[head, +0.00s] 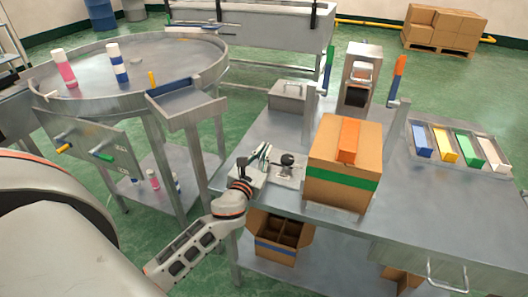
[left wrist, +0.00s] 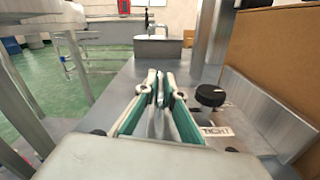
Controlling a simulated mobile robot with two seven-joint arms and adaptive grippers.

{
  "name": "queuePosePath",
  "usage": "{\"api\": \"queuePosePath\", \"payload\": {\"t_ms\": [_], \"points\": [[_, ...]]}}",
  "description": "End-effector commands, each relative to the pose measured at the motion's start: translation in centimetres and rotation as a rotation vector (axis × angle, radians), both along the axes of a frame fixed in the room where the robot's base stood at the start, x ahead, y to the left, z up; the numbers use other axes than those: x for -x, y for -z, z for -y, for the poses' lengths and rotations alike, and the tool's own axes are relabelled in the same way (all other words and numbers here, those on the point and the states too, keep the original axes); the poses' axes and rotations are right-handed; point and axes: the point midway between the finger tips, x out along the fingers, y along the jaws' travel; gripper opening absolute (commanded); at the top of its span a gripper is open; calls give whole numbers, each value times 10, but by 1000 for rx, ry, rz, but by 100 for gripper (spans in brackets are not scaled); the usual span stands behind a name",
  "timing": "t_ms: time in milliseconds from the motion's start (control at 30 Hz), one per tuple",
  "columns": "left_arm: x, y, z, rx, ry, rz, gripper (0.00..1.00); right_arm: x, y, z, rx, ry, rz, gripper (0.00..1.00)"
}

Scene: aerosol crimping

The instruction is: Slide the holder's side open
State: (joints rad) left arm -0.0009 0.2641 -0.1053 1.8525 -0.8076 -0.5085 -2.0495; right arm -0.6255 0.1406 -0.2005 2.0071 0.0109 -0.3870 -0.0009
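The holder (head: 289,172) is a low metal fixture with a black ball knob at the table's left edge. In the left wrist view its black knob (left wrist: 210,95) stands just right of my fingers, beside a label reading "TIGHT" (left wrist: 217,131). My left gripper (head: 263,152) is at the holder's left part. In the left wrist view the green-sided fingers of my left gripper (left wrist: 161,80) point away, tips close together. Thin grey metal shows between them; I cannot tell whether it is finger pad or holder part. The holder's sliding side is not clearly distinguishable. My right gripper is not in view.
A cardboard box (head: 343,185) with a green band stands right of the holder. Behind are a metal box (head: 287,97) and an upright machine (head: 360,75). Colored bins (head: 445,143) lie at the right. A round table (head: 130,90) with bottles stands at the left.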

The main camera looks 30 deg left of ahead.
Motion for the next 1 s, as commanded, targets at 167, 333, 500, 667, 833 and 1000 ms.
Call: {"api": "queuePosePath", "payload": {"t_ms": [167, 333, 500, 667, 833, 1000], "points": [[4, -3, -16, -6, 0, 1, 0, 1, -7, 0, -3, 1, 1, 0], [11, -2, -47, -6, 0, 0, 0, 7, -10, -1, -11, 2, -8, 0], [14, 0, -59, -2, 0, 0, 0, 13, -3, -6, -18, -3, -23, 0], [14, 0, -59, -3, -2, 0, 0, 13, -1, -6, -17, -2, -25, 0], [14, 0, -60, -4, -3, -1, 26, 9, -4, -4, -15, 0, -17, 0], [14, 0, -58, -2, -1, 0, 26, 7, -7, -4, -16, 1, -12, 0]]}}
